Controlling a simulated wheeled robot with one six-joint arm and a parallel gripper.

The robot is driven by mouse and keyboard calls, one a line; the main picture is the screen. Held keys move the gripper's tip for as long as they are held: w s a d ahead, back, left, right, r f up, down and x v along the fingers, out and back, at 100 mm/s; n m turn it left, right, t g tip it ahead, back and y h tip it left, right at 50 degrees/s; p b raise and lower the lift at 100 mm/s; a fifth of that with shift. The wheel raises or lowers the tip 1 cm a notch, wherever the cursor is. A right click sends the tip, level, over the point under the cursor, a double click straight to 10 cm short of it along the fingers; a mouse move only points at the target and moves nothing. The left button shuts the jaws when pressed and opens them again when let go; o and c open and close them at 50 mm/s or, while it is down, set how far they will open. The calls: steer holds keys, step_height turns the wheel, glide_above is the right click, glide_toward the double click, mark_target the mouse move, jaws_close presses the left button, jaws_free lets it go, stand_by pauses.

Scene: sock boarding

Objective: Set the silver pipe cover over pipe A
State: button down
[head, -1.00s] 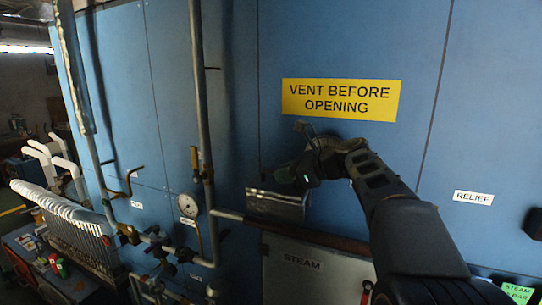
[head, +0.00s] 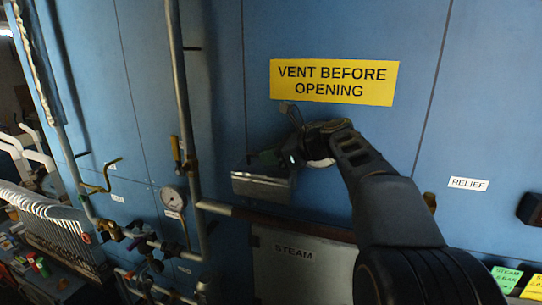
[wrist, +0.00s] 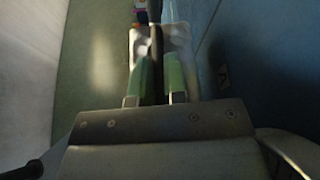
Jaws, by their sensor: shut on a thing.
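The silver pipe cover (head: 262,187) is a boxy metal piece in the head view. My gripper (head: 272,160) is shut on it from above and holds it in front of the blue wall. A dark reddish-brown horizontal pipe (head: 290,222) runs just below the cover, with a small gap between them in the picture. No letter A can be read on any pipe. In the wrist view my gripper's two green-padded fingers (wrist: 160,80) flank a dark upright strip, with a pale silvery surface (wrist: 180,40) around their tips, probably the cover.
A grey vertical pipe (head: 183,100) with a valve and a pressure gauge (head: 172,197) stands left of the cover. A grey STEAM panel (head: 300,270) is below the horizontal pipe. A yellow VENT BEFORE OPENING sign (head: 333,82) is above. The wall right of my arm is mostly bare.

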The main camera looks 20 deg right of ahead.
mark_target(271, 176)
steer(key=shift+s+d+m+g, duration=0.1)
steer(key=shift+m+g, duration=0.2)
steer(key=shift+g, duration=0.1)
steer(key=shift+f+b, duration=1.9)
steer(key=shift+f, duration=1)
steer(key=shift+p, duration=0.9)
steer(key=shift+f+b, duration=2.25)
steer(key=shift+f, duration=1.3)
steer(key=c, duration=1.1)
jaws_free()
